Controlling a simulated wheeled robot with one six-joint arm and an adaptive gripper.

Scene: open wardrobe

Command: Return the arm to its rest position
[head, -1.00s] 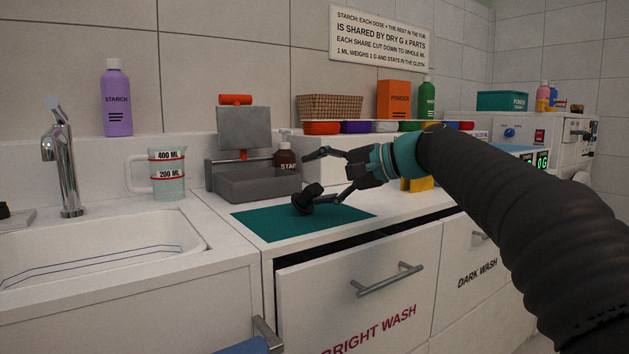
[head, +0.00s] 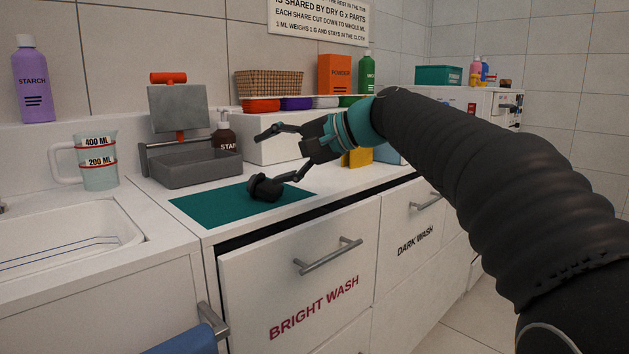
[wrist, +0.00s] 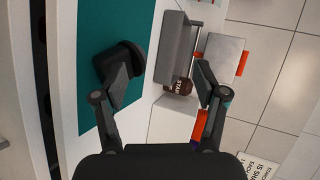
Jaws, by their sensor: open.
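My gripper (head: 264,160) is open over the teal mat (head: 205,207) on the white counter, with its fingers spread wide. The wrist view shows the gripper (wrist: 162,75) too, with nothing visible between its fingers. A dark, rounded lump (head: 265,188) sits at the end of the lower finger, over the mat; it also shows in the wrist view (wrist: 118,62). I cannot tell whether it is part of the finger or a separate thing touching it. My arm reaches in from the right of the head view.
The bright wash drawer (head: 310,270) stands slightly open below the counter. A grey scale-like tray (head: 195,170), a brown starch bottle (head: 224,136) and a white box (head: 290,140) stand behind the mat. A measuring jug (head: 98,162) stands left. Floor shows at lower right.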

